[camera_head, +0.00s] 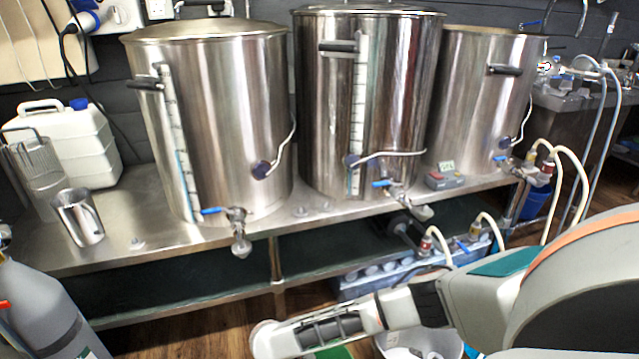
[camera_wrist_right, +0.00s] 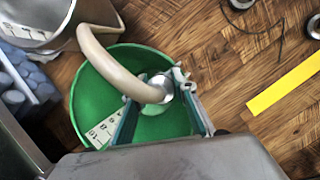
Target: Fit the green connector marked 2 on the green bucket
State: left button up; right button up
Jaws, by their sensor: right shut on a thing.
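The green bucket (camera_wrist_right: 92,88) stands on the wooden floor in the right wrist view, seen from above into its open top, with a pale numbered scale inside. My right gripper (camera_wrist_right: 158,98) is over the bucket, shut on the silvery connector (camera_wrist_right: 162,86) at the end of a cream hose (camera_wrist_right: 118,68). No green colour or number 2 shows on this connector. How far it is from the bucket's wall is hard to tell. In the head view a small green patch (camera_head: 334,353) shows below my right arm. My left gripper is not in view.
Three steel kettles (camera_head: 212,120) with taps stand on a steel bench (camera_head: 120,225). A blue-grey crate (camera_head: 385,278) sits below it. Cream hoses (camera_head: 572,175) hang at the right. A yellow floor strip (camera_wrist_right: 288,84) lies beside the bucket, and a steel vessel (camera_wrist_right: 45,30) stands close.

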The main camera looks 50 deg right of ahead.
jog(key=shift+f, duration=0.25)
jog(key=o, duration=1.3)
jog(key=shift+c, duration=0.2)
jog(key=v, duration=1.2)
